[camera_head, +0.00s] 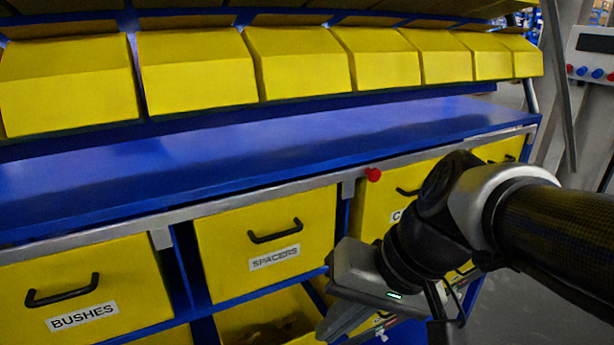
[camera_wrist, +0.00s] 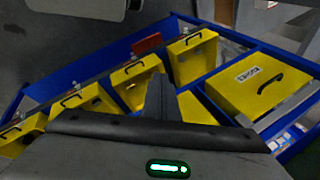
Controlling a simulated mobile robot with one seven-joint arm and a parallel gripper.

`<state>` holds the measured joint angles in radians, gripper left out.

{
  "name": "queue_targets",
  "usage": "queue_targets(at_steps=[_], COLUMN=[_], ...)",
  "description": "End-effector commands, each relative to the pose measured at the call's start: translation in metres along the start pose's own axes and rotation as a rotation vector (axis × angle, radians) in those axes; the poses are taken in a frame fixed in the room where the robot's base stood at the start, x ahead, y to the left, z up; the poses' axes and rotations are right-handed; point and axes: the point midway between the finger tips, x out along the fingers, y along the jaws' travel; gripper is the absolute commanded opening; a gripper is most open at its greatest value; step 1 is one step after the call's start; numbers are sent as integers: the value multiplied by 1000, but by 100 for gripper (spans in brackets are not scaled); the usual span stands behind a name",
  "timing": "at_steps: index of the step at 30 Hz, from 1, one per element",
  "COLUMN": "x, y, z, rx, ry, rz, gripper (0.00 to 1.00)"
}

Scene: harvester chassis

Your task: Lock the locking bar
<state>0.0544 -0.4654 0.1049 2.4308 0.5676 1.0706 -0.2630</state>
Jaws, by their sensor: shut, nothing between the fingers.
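The locking bar (camera_head: 265,193) is a long grey metal strip under the front edge of the blue worktop, above the yellow drawers. A red knob (camera_head: 373,174) sits on it, right of the SPACERS drawer. Grey tabs hang from the bar, one (camera_head: 160,238) between BUSHES and SPACERS and one (camera_head: 348,188) near the knob. My gripper (camera_head: 328,326) is shut and empty, pointing down-left, below the knob and apart from the bar. In the wrist view its dark fingers (camera_wrist: 172,103) show at the centre. A grey strip (camera_wrist: 285,112) there may be the bar; I cannot tell.
The BUSHES drawer (camera_head: 87,285) and SPACERS drawer (camera_head: 268,235) appear closed, with black handles. Another yellow bin (camera_head: 255,325) lies below. Yellow bins (camera_head: 295,62) line the shelf above the clear blue worktop (camera_head: 240,145). A control panel (camera_head: 590,60) stands at the far right.

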Motion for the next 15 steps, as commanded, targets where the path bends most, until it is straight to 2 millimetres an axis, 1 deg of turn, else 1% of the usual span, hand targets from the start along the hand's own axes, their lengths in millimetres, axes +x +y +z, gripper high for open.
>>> queue_targets(at_steps=[1,3,4,6,8,9,12,15], x=[40,66,73,76,76,76,74,68], y=[-7,-33,-44,-71,-89,-98,-114,-120], z=[3,1,-2,-10,-20,-28,-53,-76], rx=[18,40,50,80,112,135,187,236], ry=[-52,-105,-119,-129,-115,-99,-38,35], rz=[-96,-247,-313,-462,-583,-660,-827,-951], gripper=[0,0,0,0,0,0,0,0])
